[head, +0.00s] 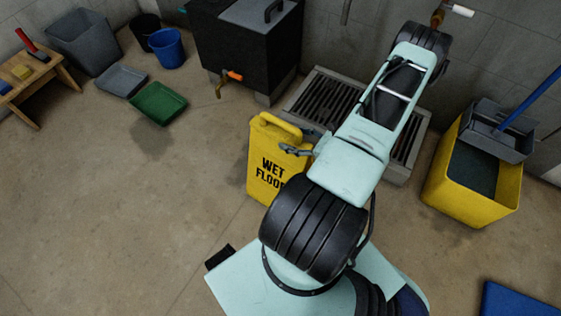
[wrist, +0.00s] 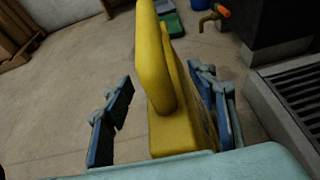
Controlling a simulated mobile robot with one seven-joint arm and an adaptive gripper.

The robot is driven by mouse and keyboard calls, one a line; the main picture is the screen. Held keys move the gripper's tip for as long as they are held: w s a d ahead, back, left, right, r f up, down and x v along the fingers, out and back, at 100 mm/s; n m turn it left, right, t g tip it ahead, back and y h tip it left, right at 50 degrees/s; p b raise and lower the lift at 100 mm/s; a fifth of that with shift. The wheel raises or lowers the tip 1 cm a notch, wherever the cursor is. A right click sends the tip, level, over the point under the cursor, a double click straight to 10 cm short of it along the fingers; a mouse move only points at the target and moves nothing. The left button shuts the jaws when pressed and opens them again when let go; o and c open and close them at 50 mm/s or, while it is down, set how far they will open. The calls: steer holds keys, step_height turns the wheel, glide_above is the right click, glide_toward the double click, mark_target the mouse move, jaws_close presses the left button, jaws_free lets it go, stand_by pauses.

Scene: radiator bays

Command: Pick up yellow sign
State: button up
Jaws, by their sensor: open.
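The yellow sign (head: 265,170) stands upright on the concrete floor in the head view, with black "WET FLOOR" lettering and a handle at its top. My arm hides its lower right part. My gripper (head: 301,142) is at the sign's upper right side. In the wrist view, my gripper (wrist: 165,118) is open, with one finger on each side of the yellow sign (wrist: 172,135). The sign's top and handle lie between the fingers. A gap shows on the left; on the right the finger is close to the sign, and I cannot tell whether it touches.
A floor drain grate (head: 310,97) and a dark tank with a tap (head: 245,45) stand behind the sign. A yellow mop bucket (head: 472,190) is at the right. A green tray (head: 158,103), a blue bucket (head: 166,48) and a wooden stool (head: 38,83) are at the back left. The left floor is clear.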

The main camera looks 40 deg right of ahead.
mark_target(285, 135)
steer(key=b+x, duration=0.1)
steer(key=x, duration=0.3)
steer(key=shift+w+f, duration=0.15)
steer(key=shift+w, duration=0.25)
steer(key=shift+c, duration=0.4)
jaws_close()
